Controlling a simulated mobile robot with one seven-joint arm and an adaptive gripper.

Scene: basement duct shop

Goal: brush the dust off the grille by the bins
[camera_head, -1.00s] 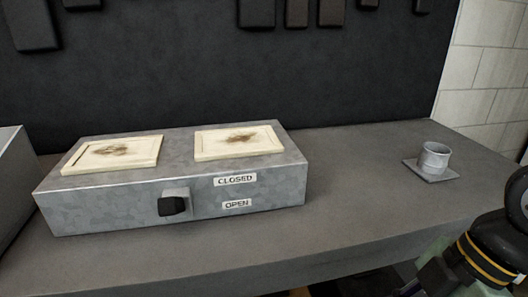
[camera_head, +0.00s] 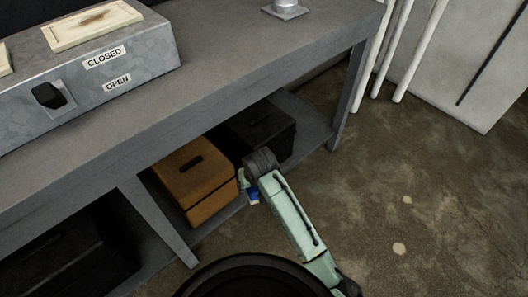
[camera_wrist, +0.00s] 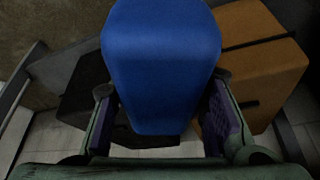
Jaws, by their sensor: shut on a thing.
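My gripper (camera_wrist: 160,118) is shut on a blue block-like thing (camera_wrist: 162,55), with purple-padded fingers on either side of it. I cannot tell whether it is a brush; no bristles show. In the head view my gripper (camera_head: 248,184) is low in front of the bench's lower shelf, beside the orange bin, and a small bit of blue (camera_head: 254,197) shows there. A cream framed panel (camera_head: 74,33) with a brown dusty smear lies on the metal box at upper left. A second cream panel (camera_head: 4,60) is mostly cut off.
The orange bin (camera_head: 193,178) and a black bin (camera_head: 262,128) stand on the lower shelf. The galvanized box (camera_head: 142,62) has CLOSED and OPEN labels and a dark knob. A metal cup's saucer (camera_head: 286,13) sits near the bench's far end. White pipes (camera_head: 421,50) stand at right; the floor is clear.

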